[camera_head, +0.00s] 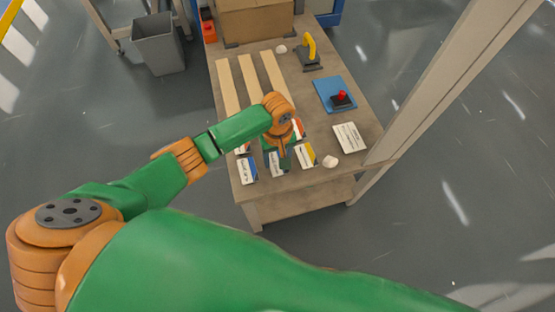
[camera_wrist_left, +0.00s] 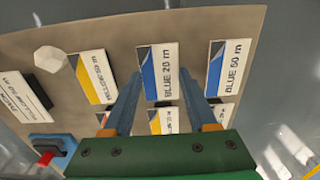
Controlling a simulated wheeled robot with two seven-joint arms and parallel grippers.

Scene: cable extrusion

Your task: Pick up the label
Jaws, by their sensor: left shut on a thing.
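My left gripper (camera_head: 279,152) is over the front part of the table, pointing down at the row of labels. In the left wrist view its two blue-grey fingers (camera_wrist_left: 160,78) are shut on the "BLUE 20 m" label (camera_wrist_left: 160,66), one on each side of it. This label also shows in the head view (camera_head: 275,165), partly behind the gripper; I cannot tell whether it is clear of the table. A "BLUE 50 m" label (camera_wrist_left: 229,68) lies to one side and a yellow-striped 50 m label (camera_wrist_left: 96,77) to the other. My right gripper is not in view.
More labels, partly hidden by the gripper, lie behind this row. A white lump (camera_head: 330,161), a white sign (camera_head: 349,138) and a red button on a blue mat (camera_head: 326,89) are to the right. Long pale strips (camera_head: 250,82) lie behind. A post (camera_head: 440,85) stands at the table's right.

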